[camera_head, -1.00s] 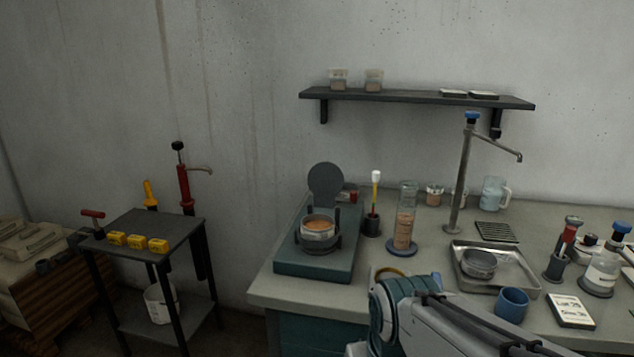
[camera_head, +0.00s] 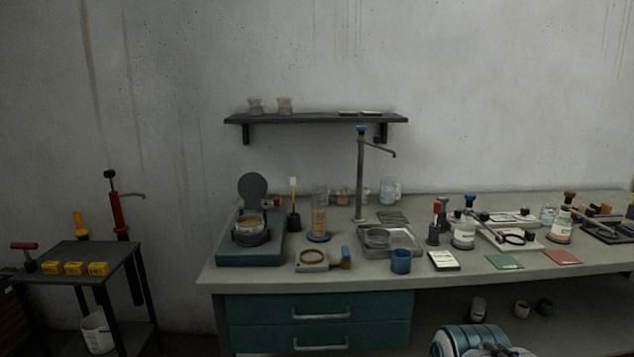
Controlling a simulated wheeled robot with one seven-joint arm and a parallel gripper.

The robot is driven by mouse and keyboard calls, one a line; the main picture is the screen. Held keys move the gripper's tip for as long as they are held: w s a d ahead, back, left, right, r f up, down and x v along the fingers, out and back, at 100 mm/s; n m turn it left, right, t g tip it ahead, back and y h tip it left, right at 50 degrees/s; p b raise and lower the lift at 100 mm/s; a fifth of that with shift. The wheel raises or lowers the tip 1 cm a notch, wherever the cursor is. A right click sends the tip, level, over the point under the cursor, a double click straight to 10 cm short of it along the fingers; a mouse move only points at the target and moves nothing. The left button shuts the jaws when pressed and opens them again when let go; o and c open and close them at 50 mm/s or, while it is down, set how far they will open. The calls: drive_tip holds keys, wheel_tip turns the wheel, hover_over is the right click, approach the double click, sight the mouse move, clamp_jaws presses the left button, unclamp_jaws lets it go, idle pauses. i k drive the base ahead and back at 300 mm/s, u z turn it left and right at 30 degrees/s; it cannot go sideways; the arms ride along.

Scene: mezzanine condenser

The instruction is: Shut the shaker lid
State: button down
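The shaker (camera_head: 250,250) stands at the left end of the bench on a teal base. Its round dark grey lid (camera_head: 253,187) is raised, standing upright at the back. A metal sieve or bowl with orange-brown material (camera_head: 249,227) sits in the shaker's holder, open at the top. My gripper is not in view. Only part of my arm shows at the bottom edge, in front of the bench and well to the right of the shaker.
A brush in a dark holder (camera_head: 294,219) and a graduated cylinder (camera_head: 319,215) stand right of the shaker. A ring on a pale block (camera_head: 312,258), a metal tray (camera_head: 402,241) and a blue cup (camera_head: 401,261) are further right. A wall shelf (camera_head: 316,118) hangs above. A side table (camera_head: 80,253) stands left.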

sight(252, 188)
drive_tip(key=z, duration=0.4)
drive_tip(key=k, duration=0.1)
drive_tip(key=u, duration=1.4)
drive_tip(key=i, duration=1.45)
drive_tip(key=z, duration=0.35)
